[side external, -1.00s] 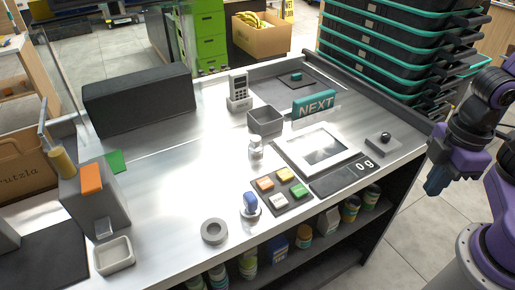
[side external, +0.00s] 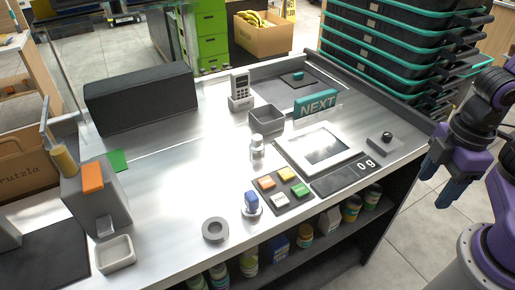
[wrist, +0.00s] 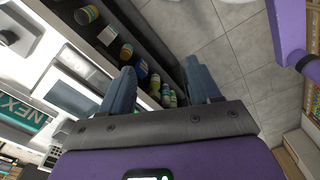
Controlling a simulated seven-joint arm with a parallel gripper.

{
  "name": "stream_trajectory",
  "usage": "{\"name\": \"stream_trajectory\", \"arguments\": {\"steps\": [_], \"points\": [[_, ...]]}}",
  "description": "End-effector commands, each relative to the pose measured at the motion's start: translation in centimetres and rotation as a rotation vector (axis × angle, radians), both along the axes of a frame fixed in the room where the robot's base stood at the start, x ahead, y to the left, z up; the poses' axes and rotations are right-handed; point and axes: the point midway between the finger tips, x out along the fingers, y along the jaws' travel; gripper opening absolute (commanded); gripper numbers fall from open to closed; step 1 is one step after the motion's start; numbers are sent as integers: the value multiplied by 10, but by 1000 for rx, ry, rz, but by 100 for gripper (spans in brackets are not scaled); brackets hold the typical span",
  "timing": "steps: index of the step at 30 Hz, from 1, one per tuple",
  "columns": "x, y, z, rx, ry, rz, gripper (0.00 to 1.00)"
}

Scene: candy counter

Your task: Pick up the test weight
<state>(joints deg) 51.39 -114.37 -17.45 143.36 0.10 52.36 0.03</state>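The likely test weight (side external: 257,147) is a small silvery cylinder with a narrower top, standing upright on the metal counter left of the scale (side external: 290,163). The scale has a pale plate and a dark display reading 0 g. My gripper (side external: 442,184) is at the right, beyond the counter's edge and well away from the weight. Its two dark blue-grey fingers are apart and empty. In the wrist view my gripper (wrist: 160,66) is open over the shelf and floor, and I cannot make out the weight there.
A grey bin (side external: 266,120) and a teal NEXT sign (side external: 315,104) stand behind the weight. Coloured buttons (side external: 284,190), a blue-topped stamp (side external: 251,203) and a tape ring (side external: 215,230) lie in front. A black-knobbed block (side external: 387,137) sits near the right edge. Stacked trays (side external: 395,60) rise behind.

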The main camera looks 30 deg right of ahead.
Motion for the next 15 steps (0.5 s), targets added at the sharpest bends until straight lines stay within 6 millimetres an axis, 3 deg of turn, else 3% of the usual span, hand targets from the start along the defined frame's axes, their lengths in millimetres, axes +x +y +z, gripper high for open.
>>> {"name": "stream_trajectory", "arguments": {"steps": [8, 11, 15], "points": [[4, 2, 0, -10, -3, 11, 62], [18, 11, 1, -49, -16, 58, 62], [57, 38, 3, -163, -51, 190, 62]]}}
